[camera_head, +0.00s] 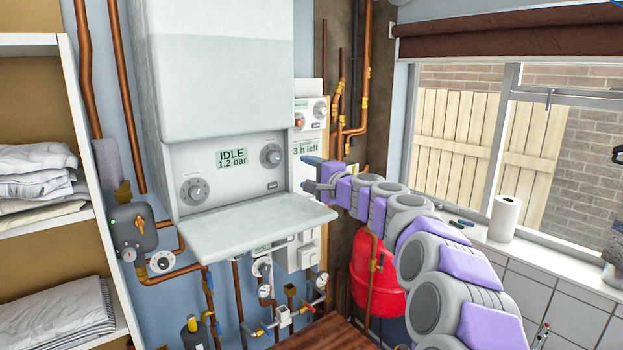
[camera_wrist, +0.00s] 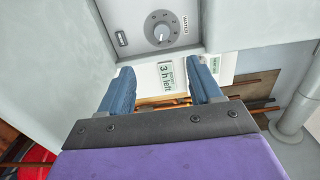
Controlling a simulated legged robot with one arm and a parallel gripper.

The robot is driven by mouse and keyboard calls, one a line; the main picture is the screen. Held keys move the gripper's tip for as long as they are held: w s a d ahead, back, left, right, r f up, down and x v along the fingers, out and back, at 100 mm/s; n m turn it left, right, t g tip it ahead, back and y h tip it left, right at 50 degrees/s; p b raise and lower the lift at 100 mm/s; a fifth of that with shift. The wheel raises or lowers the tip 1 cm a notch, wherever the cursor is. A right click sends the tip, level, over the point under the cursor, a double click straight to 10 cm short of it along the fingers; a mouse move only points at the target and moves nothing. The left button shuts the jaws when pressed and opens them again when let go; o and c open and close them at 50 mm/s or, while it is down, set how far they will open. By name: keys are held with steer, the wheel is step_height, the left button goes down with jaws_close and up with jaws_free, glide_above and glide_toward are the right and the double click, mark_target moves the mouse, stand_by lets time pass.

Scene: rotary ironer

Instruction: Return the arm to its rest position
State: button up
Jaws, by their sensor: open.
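My arm, in purple and grey segments, reaches from the lower right of the head view. My gripper (camera_head: 312,174) is beside the right end of the white wall unit (camera_head: 225,65), just above and right of its lowered flap (camera_head: 258,217). In the wrist view the two blue fingers of my gripper (camera_wrist: 163,75) stand apart with nothing between them. Beyond them are a water dial (camera_wrist: 161,28) on the unit and a small display (camera_wrist: 172,75) reading 3 h left. I cannot tell whether the gripper touches anything.
Copper pipes and gauges (camera_head: 264,291) hang below the unit. A red vessel (camera_head: 377,276) stands under my arm. A shelf with folded linen (camera_head: 42,178) is at the left. A windowsill with a paper roll (camera_head: 503,217) is at the right.

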steer(key=shift+s+d, duration=0.2)
steer(key=shift+s, duration=0.1)
